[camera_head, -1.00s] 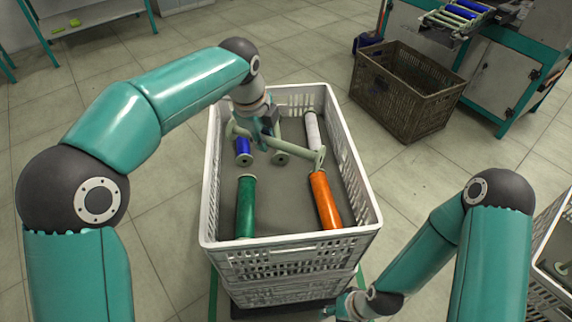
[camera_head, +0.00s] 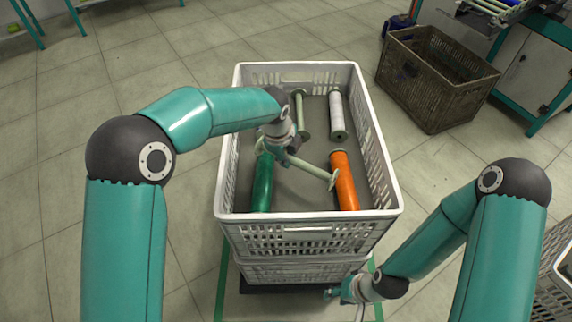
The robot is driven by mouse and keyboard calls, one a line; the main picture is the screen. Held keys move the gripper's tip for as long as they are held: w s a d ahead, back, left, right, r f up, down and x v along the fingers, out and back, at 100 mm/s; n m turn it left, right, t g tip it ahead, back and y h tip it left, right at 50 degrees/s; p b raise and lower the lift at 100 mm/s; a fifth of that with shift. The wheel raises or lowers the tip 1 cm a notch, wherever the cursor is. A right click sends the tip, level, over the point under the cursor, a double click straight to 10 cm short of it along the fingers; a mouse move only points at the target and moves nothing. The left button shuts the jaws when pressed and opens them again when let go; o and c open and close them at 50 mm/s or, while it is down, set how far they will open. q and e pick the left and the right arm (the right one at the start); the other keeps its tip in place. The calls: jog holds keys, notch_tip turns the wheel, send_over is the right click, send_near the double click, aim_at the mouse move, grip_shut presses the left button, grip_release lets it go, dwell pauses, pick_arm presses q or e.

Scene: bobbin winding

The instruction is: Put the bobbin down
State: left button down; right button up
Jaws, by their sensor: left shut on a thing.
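My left gripper (camera_head: 287,157) is shut on a pale green bare bobbin (camera_head: 312,168) inside the light grey crate (camera_head: 308,215). The held bobbin lies crosswise and slightly slanted, its right flanged end near the top of the orange bobbin (camera_head: 345,182) and its left end near the top of the green bobbin (camera_head: 262,184). I cannot tell whether it touches them. A white bobbin (camera_head: 337,112) and another pale green bobbin (camera_head: 299,112) lie farther back. My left arm hides part of the crate. My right gripper (camera_head: 333,293) is low, outside the crate's front; its fingers are too small to judge.
A brown crate (camera_head: 420,95) stands on the floor at the upper right, beside a machine (camera_head: 540,75). Another grey crate (camera_head: 558,275) is at the right edge. The crate's middle front floor, between green and orange bobbins, looks clear.

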pick_arm(q)
jog(key=shift+f, duration=1.85)
jog(key=shift+f+b, duration=0.4)
jog(key=shift+b, duration=0.05)
jog(key=c, duration=1.1)
grip_release()
jog(key=shift+o, duration=0.2)
jog(key=p+v, duration=0.1)
jog(key=v, duration=1.2)
jog(key=shift+p, duration=0.4)
